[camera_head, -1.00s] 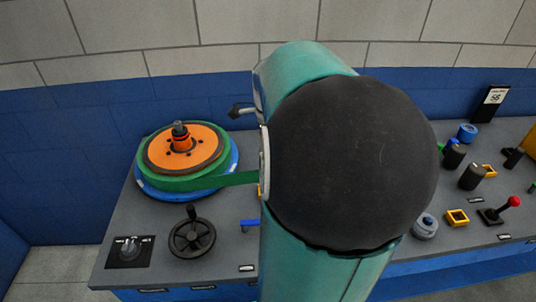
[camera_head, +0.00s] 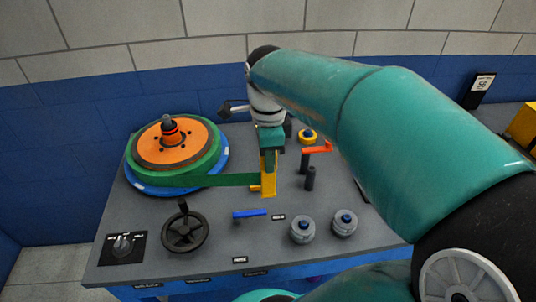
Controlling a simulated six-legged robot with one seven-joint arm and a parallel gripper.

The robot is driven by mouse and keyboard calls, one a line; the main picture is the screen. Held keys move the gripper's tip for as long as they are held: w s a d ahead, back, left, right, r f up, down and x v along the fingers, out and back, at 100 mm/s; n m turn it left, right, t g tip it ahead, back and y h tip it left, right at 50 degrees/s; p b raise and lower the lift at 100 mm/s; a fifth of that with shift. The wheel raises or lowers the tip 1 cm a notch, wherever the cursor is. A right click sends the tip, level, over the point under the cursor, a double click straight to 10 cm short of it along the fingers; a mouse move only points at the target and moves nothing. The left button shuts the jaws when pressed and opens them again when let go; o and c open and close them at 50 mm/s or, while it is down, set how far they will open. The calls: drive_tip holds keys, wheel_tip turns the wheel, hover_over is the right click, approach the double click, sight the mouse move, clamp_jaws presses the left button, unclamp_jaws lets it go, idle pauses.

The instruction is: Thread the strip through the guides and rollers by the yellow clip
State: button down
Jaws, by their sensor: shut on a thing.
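A green strip (camera_head: 235,180) runs right from the spool (camera_head: 168,150), which has an orange face and a blue base. The strip ends at the yellow clip (camera_head: 268,183), which stands upright above the grey panel. My gripper (camera_head: 269,150) points down from the arm and is shut on the top of the clip. Its fingertips are small and partly merge with the clip. Dark upright rollers (camera_head: 310,179) stand just right of the clip, beside an orange-red lever (camera_head: 317,149). My arm hides the panel farther right.
A yellow ring with a blue centre (camera_head: 307,136) sits behind the orange-red lever. A blue lever (camera_head: 249,214) and two grey knobs (camera_head: 303,229) lie toward the front. A black handwheel (camera_head: 184,231) and a dial plate (camera_head: 122,248) are at the front left.

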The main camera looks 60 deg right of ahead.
drive_tip(key=shift+d, duration=0.1)
drive_tip(key=w+d+f, duration=0.3)
drive_tip(key=d+f, duration=0.1)
drive_tip(key=d, duration=0.2)
drive_tip(key=w+d+f, duration=0.3)
drive_tip(key=d+f, duration=0.2)
drive_tip(key=d, duration=0.1)
drive_tip(key=shift+w+d+f, duration=0.25)
drive_tip(key=shift+d+f, duration=0.05)
drive_tip(key=shift+d, duration=0.1)
idle(1.7)
drive_tip(key=shift+s, duration=0.1)
drive_tip(key=s+d, duration=0.6)
drive_tip(key=shift+s, duration=0.35)
idle(1.0)
drive_tip(key=s+d, duration=0.5)
drive_tip(key=s, duration=0.1)
drive_tip(key=shift+s+d, duration=0.35)
drive_tip(key=shift+d, duration=0.05)
idle(1.1)
